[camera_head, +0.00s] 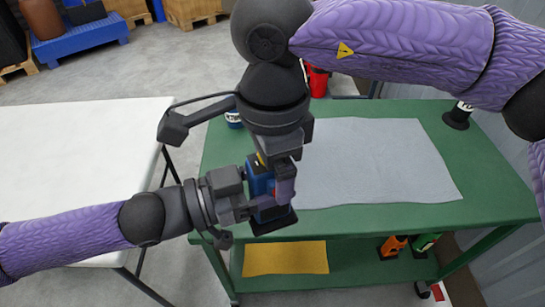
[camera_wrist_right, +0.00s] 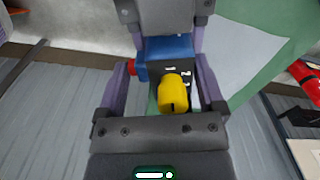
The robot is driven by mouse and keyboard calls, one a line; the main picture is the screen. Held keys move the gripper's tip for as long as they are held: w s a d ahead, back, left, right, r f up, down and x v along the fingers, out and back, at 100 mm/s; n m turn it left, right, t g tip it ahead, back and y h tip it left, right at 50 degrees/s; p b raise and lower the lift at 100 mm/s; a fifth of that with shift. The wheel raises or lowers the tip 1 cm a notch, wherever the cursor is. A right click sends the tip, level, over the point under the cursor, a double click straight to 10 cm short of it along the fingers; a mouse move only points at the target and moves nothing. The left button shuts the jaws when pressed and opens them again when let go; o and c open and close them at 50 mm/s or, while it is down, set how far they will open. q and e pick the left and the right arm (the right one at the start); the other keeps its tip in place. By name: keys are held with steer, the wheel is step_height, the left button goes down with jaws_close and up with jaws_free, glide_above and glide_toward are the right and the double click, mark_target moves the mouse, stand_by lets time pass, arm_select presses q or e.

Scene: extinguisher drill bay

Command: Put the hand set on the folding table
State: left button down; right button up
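The hand set (camera_head: 260,183) is a blue block with a dark base, held up in front of the green cart. In the right wrist view the hand set (camera_wrist_right: 170,48) shows a yellow knob, a dark top with white marks and a red part on its side. My right gripper (camera_head: 277,170) comes from above, its fingers against the hand set's two sides. My left gripper (camera_head: 248,196) reaches it from the left, at its lower body; whether its fingers press on it is hidden. The folding table (camera_head: 75,150) is white-topped, at left, and its visible top is bare.
The green cart (camera_head: 490,190) carries a grey cloth (camera_head: 370,160), a dark-based item (camera_head: 458,116) and a blue-and-white can (camera_head: 233,119). Its lower shelf holds a yellow cloth (camera_head: 285,258) and orange and green items. A blue pallet (camera_head: 80,40) stands at the back left.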

jaws_close()
arm_select(q)
steer(key=shift+c, duration=0.2)
jaws_free()
